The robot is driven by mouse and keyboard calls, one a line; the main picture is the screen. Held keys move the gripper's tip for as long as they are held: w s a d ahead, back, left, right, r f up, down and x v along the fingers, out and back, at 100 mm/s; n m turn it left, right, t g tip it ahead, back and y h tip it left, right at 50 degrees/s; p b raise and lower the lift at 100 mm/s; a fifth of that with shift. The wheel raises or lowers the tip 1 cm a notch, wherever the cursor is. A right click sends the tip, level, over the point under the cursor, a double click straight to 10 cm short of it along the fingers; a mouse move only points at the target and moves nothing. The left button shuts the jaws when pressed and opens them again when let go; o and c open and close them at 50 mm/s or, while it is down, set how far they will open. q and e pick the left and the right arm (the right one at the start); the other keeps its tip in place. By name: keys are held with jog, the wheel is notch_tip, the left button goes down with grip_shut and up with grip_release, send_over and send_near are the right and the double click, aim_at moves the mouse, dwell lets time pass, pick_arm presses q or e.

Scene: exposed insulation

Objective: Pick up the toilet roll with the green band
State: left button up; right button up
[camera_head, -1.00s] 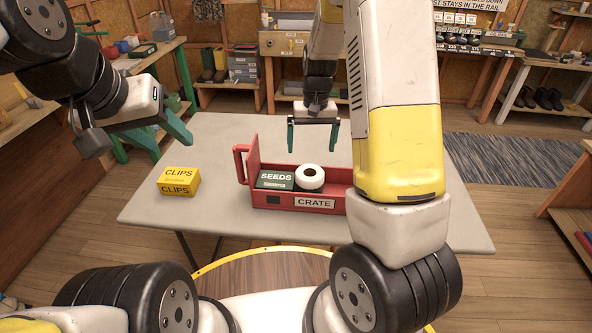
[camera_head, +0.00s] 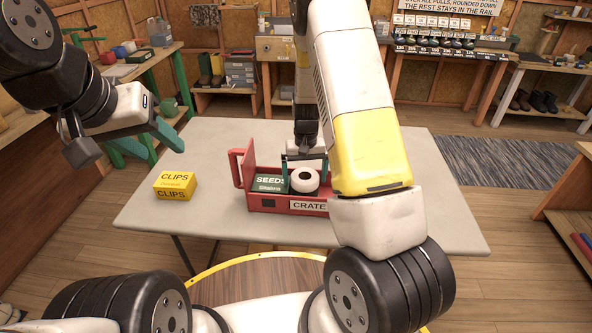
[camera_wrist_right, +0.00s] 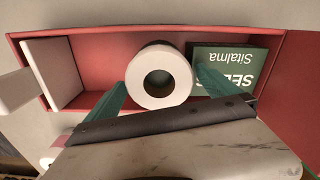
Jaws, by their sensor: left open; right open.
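A white toilet roll (camera_head: 304,189) stands upright in the red crate (camera_head: 262,203), beside the green seeds box (camera_head: 269,184). In the right wrist view the roll (camera_wrist_right: 180,82) shows its end face and hole. I see no green band on it. My right gripper (camera_head: 305,170) is open above the crate. Its teal fingers lie on either side of the roll, and I cannot tell how deep they reach or whether they touch it. My left gripper (camera_head: 157,141) is open and empty, in the air at the left, away from the crate.
A yellow clips box (camera_head: 175,182) sits on the grey table (camera_head: 225,140) left of the crate. In the right wrist view a pale block (camera_wrist_right: 52,73) lies in the crate's left part, and the seeds box (camera_wrist_right: 228,62) is close to the right finger. My right arm hides the crate's right end.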

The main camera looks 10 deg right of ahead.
jog(key=c, duration=1.3)
jog(key=shift+c, duration=0.2)
jog(key=shift+r, duration=0.15)
